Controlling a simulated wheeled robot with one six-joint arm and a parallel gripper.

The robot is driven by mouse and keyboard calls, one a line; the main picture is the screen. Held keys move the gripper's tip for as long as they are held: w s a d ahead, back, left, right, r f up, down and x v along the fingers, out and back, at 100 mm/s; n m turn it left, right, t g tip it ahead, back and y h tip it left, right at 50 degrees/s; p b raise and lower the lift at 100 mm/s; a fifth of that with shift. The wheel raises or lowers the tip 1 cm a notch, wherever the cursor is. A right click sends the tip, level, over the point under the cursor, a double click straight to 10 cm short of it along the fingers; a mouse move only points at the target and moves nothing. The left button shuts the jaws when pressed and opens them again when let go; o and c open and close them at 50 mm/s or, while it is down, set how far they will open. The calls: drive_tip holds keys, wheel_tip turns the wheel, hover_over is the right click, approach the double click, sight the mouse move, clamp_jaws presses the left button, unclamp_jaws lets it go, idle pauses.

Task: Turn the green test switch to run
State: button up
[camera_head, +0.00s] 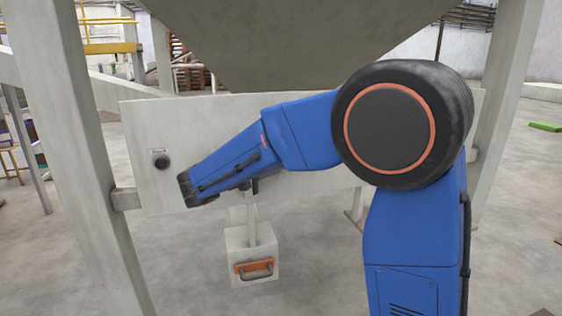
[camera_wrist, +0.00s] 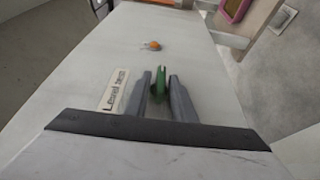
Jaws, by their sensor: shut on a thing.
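The green test switch (camera_wrist: 159,85) stands out from a pale panel in the wrist view, beside a label reading "Level test" (camera_wrist: 114,91). My gripper (camera_wrist: 160,82) has its two grey fingers on either side of the switch and is shut on it. Its green handle shows between the fingertips; which position it points to I cannot tell. In the head view my blue arm reaches left across the pale panel (camera_head: 142,125) and hides the switch and the fingers.
A black knob (camera_head: 162,162) with a small label sits at the panel's left. Grey posts (camera_head: 75,150) flank the panel under a hopper (camera_head: 270,45). A small orange part (camera_wrist: 154,45) lies further along the panel.

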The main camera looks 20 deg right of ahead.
drive_tip(key=o, duration=0.7)
drive_tip(key=shift+o, duration=0.2)
drive_tip(key=shift+a, duration=0.1)
drive_tip(key=v, duration=1.7)
drive_tip(key=shift+s, duration=0.15)
drive_tip(key=shift+a+f, duration=0.1)
